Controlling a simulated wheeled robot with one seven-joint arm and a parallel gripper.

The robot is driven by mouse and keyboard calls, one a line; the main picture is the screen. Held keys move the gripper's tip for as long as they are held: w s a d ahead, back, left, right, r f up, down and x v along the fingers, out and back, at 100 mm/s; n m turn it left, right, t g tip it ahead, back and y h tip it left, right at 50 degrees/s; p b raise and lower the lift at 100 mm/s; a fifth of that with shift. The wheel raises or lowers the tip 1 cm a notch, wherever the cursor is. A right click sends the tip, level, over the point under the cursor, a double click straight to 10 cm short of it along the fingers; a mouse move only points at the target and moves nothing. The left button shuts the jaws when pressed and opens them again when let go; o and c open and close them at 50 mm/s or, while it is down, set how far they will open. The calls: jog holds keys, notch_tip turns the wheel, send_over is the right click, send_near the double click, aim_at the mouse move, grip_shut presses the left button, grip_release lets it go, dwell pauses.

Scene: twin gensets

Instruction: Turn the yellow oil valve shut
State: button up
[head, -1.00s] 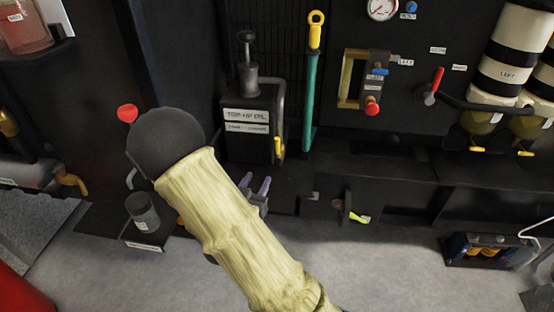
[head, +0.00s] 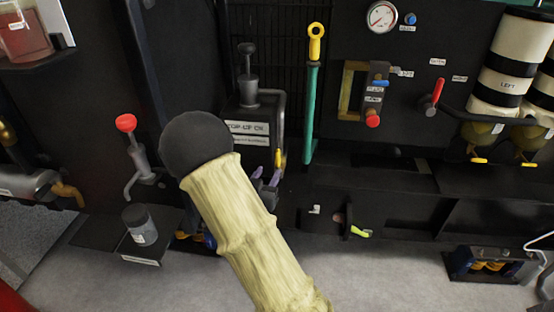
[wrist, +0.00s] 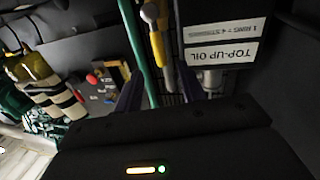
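The yellow oil valve (head: 279,158) is a small yellow lever on the right side of the black top-up oil tank (head: 246,112). In the wrist view, which is upside down, the yellow lever (wrist: 157,48) hangs beyond and between my fingers. My gripper (head: 266,178) shows two purple fingertips just below and left of the lever in the head view. In the wrist view my gripper (wrist: 160,88) has its fingers apart with nothing clearly held. I cannot tell whether they touch the lever.
A green bar with a yellow ring top (head: 312,95) stands just right of the valve. A red-knobbed pump (head: 143,160) and a dark jar (head: 140,225) are to the left. A yellow-green lever (head: 361,232) sits low right. Floor shows in front.

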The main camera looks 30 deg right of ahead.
aim_at(276, 159)
jog(key=b+x, duration=0.1)
jog(key=x, duration=0.8)
jog(key=shift+w+d+b, duration=0.15)
jog(key=shift+d+b, duration=0.05)
jog(key=shift+b, duration=0.2)
jog(key=shift+c, duration=0.2)
grip_shut()
